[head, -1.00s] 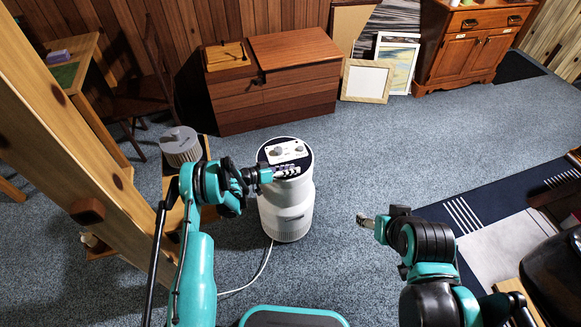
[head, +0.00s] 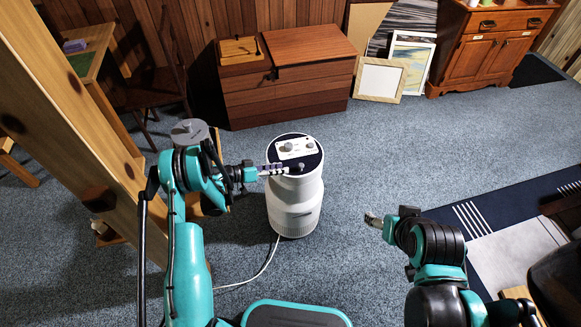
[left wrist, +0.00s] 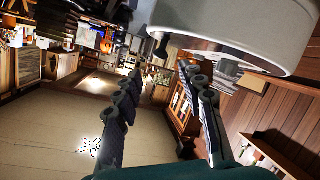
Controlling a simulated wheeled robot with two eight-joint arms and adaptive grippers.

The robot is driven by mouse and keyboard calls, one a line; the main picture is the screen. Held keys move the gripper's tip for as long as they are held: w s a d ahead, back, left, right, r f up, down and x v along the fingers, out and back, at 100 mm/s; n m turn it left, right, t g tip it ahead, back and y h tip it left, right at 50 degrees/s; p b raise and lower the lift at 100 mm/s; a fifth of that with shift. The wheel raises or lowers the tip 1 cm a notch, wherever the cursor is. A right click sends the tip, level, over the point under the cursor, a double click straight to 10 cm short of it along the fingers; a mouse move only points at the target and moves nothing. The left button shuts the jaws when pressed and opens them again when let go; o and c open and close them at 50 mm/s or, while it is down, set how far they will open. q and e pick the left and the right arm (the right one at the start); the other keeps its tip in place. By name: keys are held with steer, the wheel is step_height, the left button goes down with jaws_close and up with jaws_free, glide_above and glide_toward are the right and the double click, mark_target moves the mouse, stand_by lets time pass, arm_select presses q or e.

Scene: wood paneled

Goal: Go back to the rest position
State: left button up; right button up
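My left gripper (head: 274,170) is over the left side of the white cylindrical appliance (head: 294,206), near its dark top with a light control panel (head: 297,148) and knobs. In the left wrist view its two fingers (left wrist: 160,72) are spread apart with nothing between them. The appliance's white body (left wrist: 240,28) fills the upper right there, close beyond the fingers. My right gripper (head: 373,221) is held above the carpet, right of the appliance. It is small and seen edge-on, so its finger opening is unclear; no object shows in it.
A wooden post (head: 75,110) stands close on the left, near my left arm. A grey ribbed cylinder (head: 190,132) is behind that arm. A cord (head: 262,268) runs from the appliance. A low wooden cabinet (head: 300,88) stands behind. Open carpet (head: 400,140) lies between.

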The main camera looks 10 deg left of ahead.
arm_select(q)
steer(key=shift+v, duration=1.1)
steer(key=s+d+r+n+g+y, duration=0.1)
steer(key=s+r+n+y, duration=0.15)
steer(key=r, duration=0.75)
steer(key=s+d+r+n+y, duration=0.1)
steer(key=s+d+r+y, duration=0.2)
steer(key=r, duration=0.8)
steer(key=s+a+r+y, duration=0.1)
steer(key=s+r+y, duration=0.1)
steer(key=s, duration=0.6)
steer(key=s+a+r+n+y, duration=0.1)
steer(key=s+a+r+y, duration=0.1)
steer(key=s, duration=0.6)
steer(key=s+a+r+n+y, duration=0.1)
steer(key=s+a+r+y, duration=0.1)
steer(key=s, duration=0.7)
steer(key=shift+a+t+y, duration=0.25)
steer(key=shift+t+y, duration=0.15)
steer(key=shift+y, duration=0.15)
